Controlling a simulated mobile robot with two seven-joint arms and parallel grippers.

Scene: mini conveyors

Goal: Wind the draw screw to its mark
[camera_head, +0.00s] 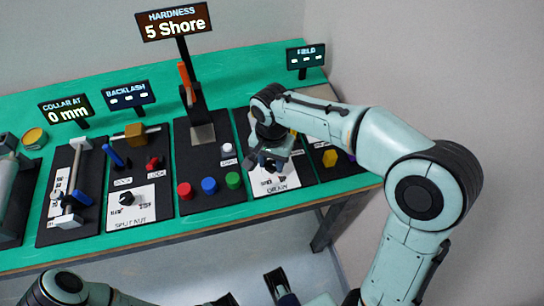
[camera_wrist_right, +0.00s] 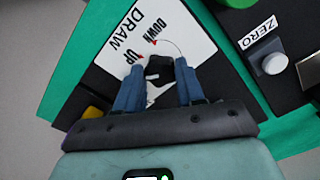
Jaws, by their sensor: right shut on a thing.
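The draw panel (camera_head: 262,184) is a dark plate with a white label, lying right of centre on the bench. In the right wrist view its label (camera_wrist_right: 120,22) reads DRAW, UP and DOWN, with small red marks and a thin curved line beside the knob. The draw screw's knob (camera_wrist_right: 158,68) is black and blocky. My right gripper (camera_wrist_right: 158,84) is shut on it, one blue finger on each side. In the head view my right gripper (camera_head: 269,164) hides the knob. My left arm shows at the bottom edge; its gripper is not clear.
A white knob marked ZERO (camera_wrist_right: 274,63) stands near the right gripper. Red, blue and green buttons (camera_head: 208,185) are left of the draw panel; a yellow knob (camera_head: 329,158) is to its right. The hardness sign (camera_head: 174,22) reads 5 Shore on a tall post.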

